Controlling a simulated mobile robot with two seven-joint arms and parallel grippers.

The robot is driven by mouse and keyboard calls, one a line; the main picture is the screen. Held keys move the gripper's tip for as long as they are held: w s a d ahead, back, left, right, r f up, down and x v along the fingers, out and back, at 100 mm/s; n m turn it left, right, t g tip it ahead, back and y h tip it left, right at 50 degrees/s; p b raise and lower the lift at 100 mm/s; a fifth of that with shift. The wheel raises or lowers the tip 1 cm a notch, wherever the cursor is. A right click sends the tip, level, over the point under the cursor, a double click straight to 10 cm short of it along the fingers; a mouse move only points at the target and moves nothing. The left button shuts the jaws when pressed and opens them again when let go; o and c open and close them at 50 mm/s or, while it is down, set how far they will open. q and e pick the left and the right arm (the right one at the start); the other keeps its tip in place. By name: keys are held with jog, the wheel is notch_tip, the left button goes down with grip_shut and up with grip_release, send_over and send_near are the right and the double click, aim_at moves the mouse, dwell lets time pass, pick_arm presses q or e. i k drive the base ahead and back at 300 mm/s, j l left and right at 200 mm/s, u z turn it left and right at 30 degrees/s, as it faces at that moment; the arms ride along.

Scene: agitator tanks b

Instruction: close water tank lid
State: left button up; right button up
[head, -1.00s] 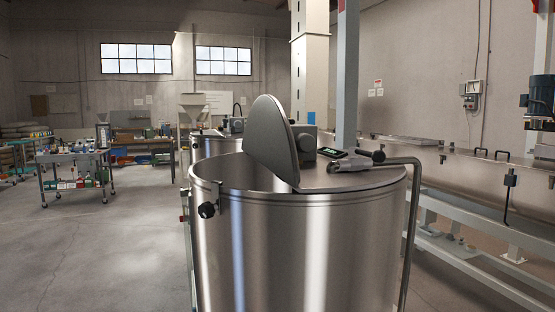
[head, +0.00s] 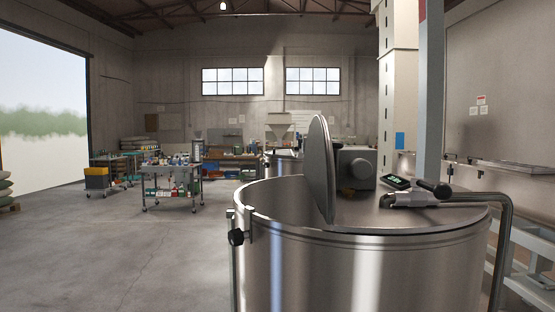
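The water tank (head: 360,270) is a large steel cylinder at the lower right of the head view. Its half-round lid (head: 319,168) stands raised, nearly upright, at the middle of the tank top. The left part of the top is open, and the rim (head: 262,222) shows there. The right part is a fixed cover (head: 420,215) carrying a grey motor block (head: 356,167), a small display (head: 397,183) and a pipe with a black handle (head: 434,188). A black knob (head: 236,237) sits on the tank's left side. Neither of my grippers shows.
Open concrete floor (head: 120,245) lies to the left of the tank. A loaded cart (head: 172,185) and workbenches stand further back. A column (head: 431,90) rises behind the tank, and a metal frame (head: 530,240) stands at the right.

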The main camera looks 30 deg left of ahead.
aim_at(318, 165)
jog(key=i+l+u, duration=0.2)
jog(key=u, duration=0.25)
jog(key=i+l+u, duration=0.1)
jog(key=l+u, duration=0.35)
jog(key=i+l+u, duration=0.2)
jog(key=l, duration=0.2)
jog(key=l+u, duration=0.25)
jog(key=l, duration=0.15)
jog(key=k, duration=0.05)
